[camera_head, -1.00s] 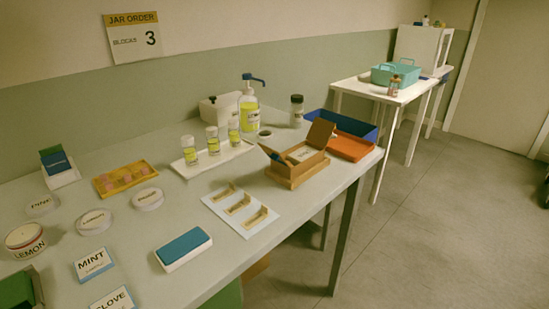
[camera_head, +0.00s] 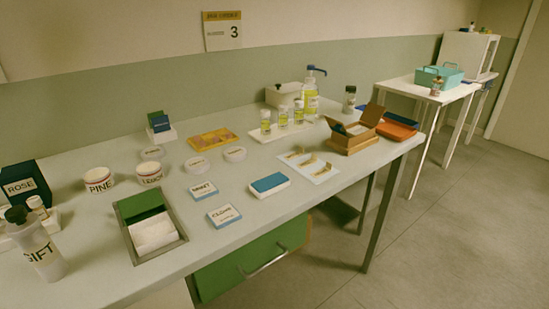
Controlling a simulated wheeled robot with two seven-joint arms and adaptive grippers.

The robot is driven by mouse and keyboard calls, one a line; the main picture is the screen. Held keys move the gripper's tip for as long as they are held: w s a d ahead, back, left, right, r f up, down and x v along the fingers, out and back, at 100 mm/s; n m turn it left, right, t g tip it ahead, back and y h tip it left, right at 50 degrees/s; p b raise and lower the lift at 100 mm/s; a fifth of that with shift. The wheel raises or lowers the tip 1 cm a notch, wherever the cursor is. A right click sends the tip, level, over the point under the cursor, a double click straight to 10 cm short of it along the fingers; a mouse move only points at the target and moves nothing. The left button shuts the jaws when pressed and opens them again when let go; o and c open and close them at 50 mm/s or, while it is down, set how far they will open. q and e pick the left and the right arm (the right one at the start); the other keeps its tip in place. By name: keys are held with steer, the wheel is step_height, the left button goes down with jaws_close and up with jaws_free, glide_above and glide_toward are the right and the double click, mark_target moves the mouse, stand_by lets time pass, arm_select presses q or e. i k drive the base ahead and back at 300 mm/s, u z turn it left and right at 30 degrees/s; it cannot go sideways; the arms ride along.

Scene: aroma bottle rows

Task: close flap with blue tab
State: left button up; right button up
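A brown cardboard box (camera_head: 352,142) stands on the right part of the table. One of its flaps, the right flap (camera_head: 372,114), stands up and leans outward. The left flap (camera_head: 335,125) is also raised and tilted outward. Something pale lies inside between the flaps. The blue tab is too small to make out clearly at this distance. Neither of my grippers is in view.
The table (camera_head: 300,215) also holds a white bottle tray (camera_head: 262,138), a pump bottle (camera_head: 311,95), an orange tray (camera_head: 396,131), a white card with brown brackets (camera_head: 322,174), a blue-topped block (camera_head: 269,183) and a green-lidded box (camera_head: 145,203). A green drawer (camera_head: 215,275) is below.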

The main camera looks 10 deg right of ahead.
mark_target(336, 127)
steer(key=u, duration=0.25)
steer(key=k, duration=0.5)
steer(key=z, duration=0.7)
steer(key=i, duration=0.6)
steer(key=z, duration=0.5)
steer(key=i, duration=0.75)
steer(key=u, duration=0.7)
steer(key=i, duration=0.55)
steer(key=u, duration=0.5)
